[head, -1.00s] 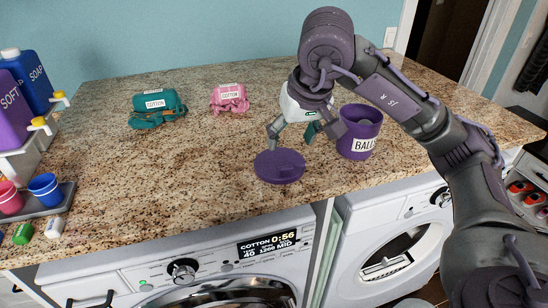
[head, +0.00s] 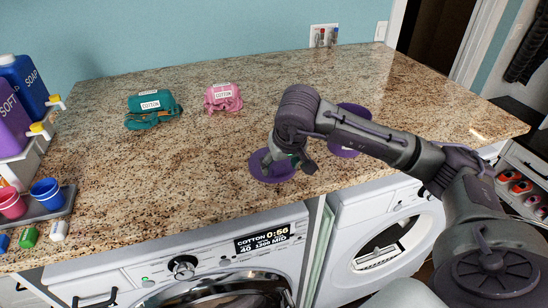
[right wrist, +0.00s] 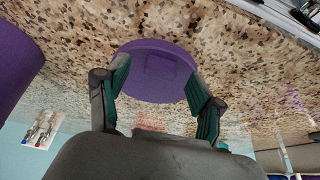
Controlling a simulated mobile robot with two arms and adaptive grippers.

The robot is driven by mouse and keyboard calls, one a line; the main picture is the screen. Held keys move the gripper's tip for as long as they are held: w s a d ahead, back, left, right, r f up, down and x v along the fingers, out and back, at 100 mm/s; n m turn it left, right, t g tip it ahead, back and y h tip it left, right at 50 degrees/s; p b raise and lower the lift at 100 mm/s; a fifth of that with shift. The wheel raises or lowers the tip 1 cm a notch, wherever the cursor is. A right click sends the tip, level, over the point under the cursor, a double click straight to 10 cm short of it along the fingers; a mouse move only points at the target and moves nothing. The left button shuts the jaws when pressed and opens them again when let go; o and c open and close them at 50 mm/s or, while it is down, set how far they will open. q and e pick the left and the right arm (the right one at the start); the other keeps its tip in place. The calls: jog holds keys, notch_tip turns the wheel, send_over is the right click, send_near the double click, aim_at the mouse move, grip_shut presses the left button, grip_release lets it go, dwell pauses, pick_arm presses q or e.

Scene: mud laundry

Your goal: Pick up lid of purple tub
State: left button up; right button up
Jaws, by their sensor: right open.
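The purple lid (head: 263,170) lies flat on the granite counter near its front edge. In the right wrist view the lid (right wrist: 155,62) sits between the two spread fingers, with a raised grip on its top. My right gripper (head: 296,161) is over the lid in the head view, partly hidden by its own wrist. It is open, and its teal finger pads (right wrist: 158,95) reach to either side of the lid. The purple tub (head: 352,109) stands behind the arm, which hides much of it and its label. My left gripper is not in view.
A teal cotton bundle (head: 152,109) and a pink cotton bundle (head: 223,97) lie farther back. Soap bottles (head: 24,82) and a tray with cups (head: 46,192) stand at the left. The washing machine (head: 180,265) is below the counter edge. The counter's middle is clear.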

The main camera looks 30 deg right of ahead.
jog(key=shift+w+f, duration=0.15)
jog(key=shift+f, duration=0.35)
jog(key=c, duration=1.1)
jog(key=shift+r, duration=0.1)
